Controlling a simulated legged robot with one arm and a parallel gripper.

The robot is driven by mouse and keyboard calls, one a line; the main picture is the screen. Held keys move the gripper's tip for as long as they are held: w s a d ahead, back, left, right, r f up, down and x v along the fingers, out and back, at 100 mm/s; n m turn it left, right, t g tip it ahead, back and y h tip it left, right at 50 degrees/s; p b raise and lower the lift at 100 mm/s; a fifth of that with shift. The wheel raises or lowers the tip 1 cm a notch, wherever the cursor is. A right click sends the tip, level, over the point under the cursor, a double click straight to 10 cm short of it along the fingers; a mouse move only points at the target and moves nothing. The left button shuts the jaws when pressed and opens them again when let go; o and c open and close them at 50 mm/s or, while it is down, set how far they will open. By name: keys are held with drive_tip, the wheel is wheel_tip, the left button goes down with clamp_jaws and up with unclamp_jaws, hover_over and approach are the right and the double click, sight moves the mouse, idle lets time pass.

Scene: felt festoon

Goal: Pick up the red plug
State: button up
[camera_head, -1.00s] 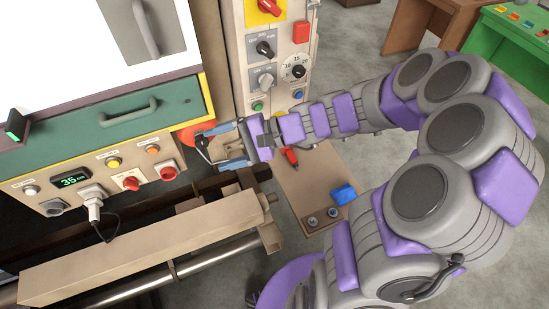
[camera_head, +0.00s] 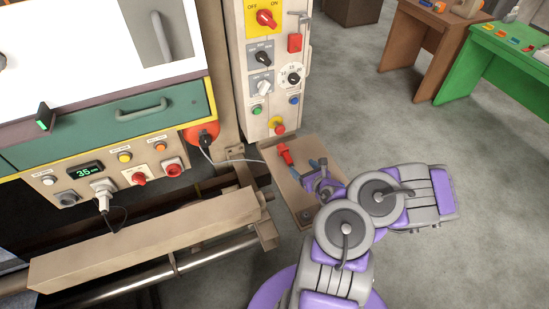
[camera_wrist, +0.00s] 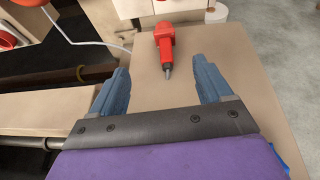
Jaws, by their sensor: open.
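The red plug (camera_head: 285,153) lies on the tan board (camera_head: 278,178) below the control column. In the wrist view the red plug (camera_wrist: 165,42) lies ahead of my gripper, its grey metal tip pointing toward me. My gripper (camera_head: 311,169) is over the board, to the lower right of the plug. In the wrist view my gripper (camera_wrist: 160,68) has its two blue fingers wide apart with nothing between them. The plug is beyond the fingertips, roughly centred between their lines.
A pale cable (camera_wrist: 100,42) runs from the orange-red round fitting (camera_head: 201,134) toward the board. The control column (camera_head: 277,75) with knobs stands behind the board. A beige beam (camera_head: 145,240) lies to the left. A blue object (camera_wrist: 286,152) shows partly beside my gripper.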

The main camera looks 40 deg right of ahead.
sight(287, 155)
drive_tip(key=shift+s+d+f+m, duration=0.1)
drive_tip(key=shift+s+f+m, duration=0.2)
drive_tip(key=shift+s+f, duration=0.25)
drive_tip(key=shift+w+f, duration=0.2)
drive_tip(key=shift+f, duration=0.1)
drive_tip(key=b+x, duration=0.2)
drive_tip(key=x, duration=0.2)
drive_tip(key=b+x, duration=0.2)
drive_tip(key=x, duration=0.2)
drive_tip(key=b+x, duration=0.2)
drive_tip(key=x, duration=0.1)
drive_tip(key=shift+w+d+f, duration=0.2)
drive_tip(key=shift+w+d, duration=0.1)
drive_tip(key=shift+d, duration=0.05)
drive_tip(key=shift+f+b+x, duration=0.2)
drive_tip(key=shift+b+x, duration=0.3)
drive_tip(key=shift+x, duration=0.45)
drive_tip(key=shift+f+b+x, duration=0.2)
drive_tip(key=shift+b+x, duration=0.3)
drive_tip(key=shift+x, duration=0.5)
drive_tip(key=shift+w+f, duration=0.1)
drive_tip(key=shift+w, duration=0.45)
drive_tip(key=shift+c, duration=0.3)
drive_tip(key=c, duration=1.2)
